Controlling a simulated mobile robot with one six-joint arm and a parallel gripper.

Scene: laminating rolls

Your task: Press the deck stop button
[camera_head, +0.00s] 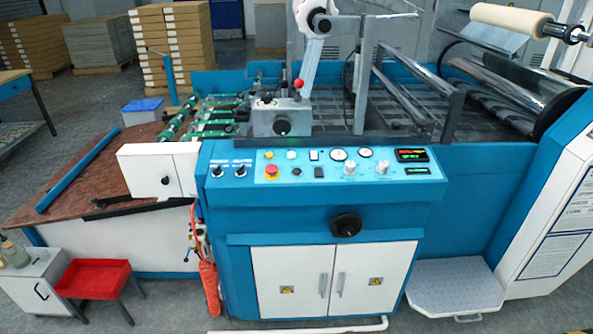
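A blue control panel (222,184) slopes along the front of the laminating machine. On its left part sits a red mushroom-shaped button (271,171) on a yellow base. Above it is a small orange button (269,154), and beside it is a small dark button (296,171). The labels are too small to read, so I cannot tell which one is marked deck stop. I cannot make out my gripper in this view, and nothing visibly touches the panel.
The panel also carries gauges (339,155), silver knobs (349,168) and lit displays (411,155). A red-tipped lever (298,84) rises behind it. A black handwheel (346,225) juts out below.

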